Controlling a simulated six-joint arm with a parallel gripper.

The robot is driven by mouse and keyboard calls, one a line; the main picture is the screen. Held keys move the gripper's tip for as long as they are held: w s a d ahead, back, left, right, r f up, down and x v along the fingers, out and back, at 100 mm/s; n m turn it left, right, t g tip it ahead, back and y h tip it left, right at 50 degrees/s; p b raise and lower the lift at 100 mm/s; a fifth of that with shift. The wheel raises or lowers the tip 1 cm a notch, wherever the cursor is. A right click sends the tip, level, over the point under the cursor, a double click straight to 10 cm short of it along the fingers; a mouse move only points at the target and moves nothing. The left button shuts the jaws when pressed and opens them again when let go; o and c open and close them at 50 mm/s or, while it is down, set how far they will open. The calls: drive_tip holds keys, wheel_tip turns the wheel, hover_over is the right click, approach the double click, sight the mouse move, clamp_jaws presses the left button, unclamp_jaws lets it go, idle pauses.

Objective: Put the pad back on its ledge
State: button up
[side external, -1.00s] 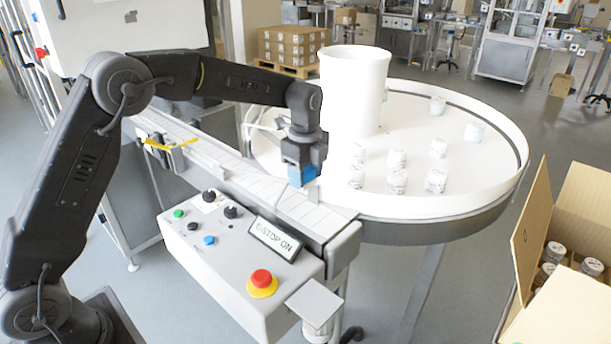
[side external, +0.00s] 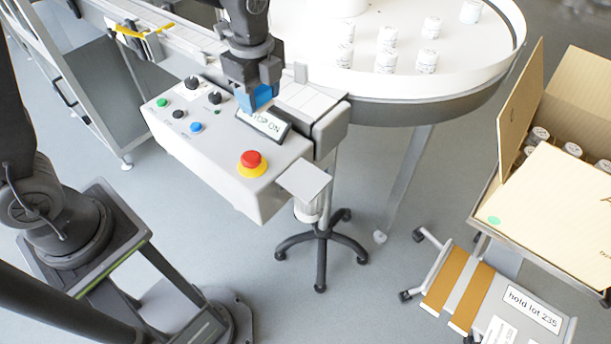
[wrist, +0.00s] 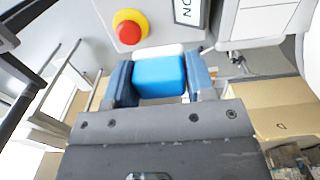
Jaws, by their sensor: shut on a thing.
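The blue pad (side external: 263,95) is held between the fingers of my gripper (side external: 254,92), in front of the display and over the back of the control box. The wrist view shows the blue pad (wrist: 159,74), with a white far edge, clamped between both fingers. A small flat grey plate (side external: 304,180), which looks like the ledge, juts from the control box's front right corner. Its top is bare, and my gripper is apart from it, up and to the left in the side view. I cannot make out the plate in the wrist view.
The control box (side external: 215,150) carries knobs and a red emergency stop (side external: 251,161), also in the wrist view (wrist: 129,29). The tilted display (side external: 268,126) is close below my gripper. A turntable (side external: 440,85) with several jars stands behind; an open carton (side external: 560,190) is right.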

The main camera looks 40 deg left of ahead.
drive_tip(key=shift+s+d+f, duration=0.15)
drive_tip(key=shift+s+d, duration=0.05)
drive_tip(key=shift+s, duration=0.25)
hover_over(306, 180)
wheel_tip(306, 180, down, 7)
drive_tip(key=shift+a+r, duration=0.1)
drive_tip(key=shift+a, duration=0.05)
drive_tip(key=shift+f, duration=2.05)
drive_tip(key=shift+f, duration=0.1)
drive_tip(key=o, duration=0.9)
wheel_tip(306, 180, up, 12)
drive_tip(key=shift+r, duration=0.2)
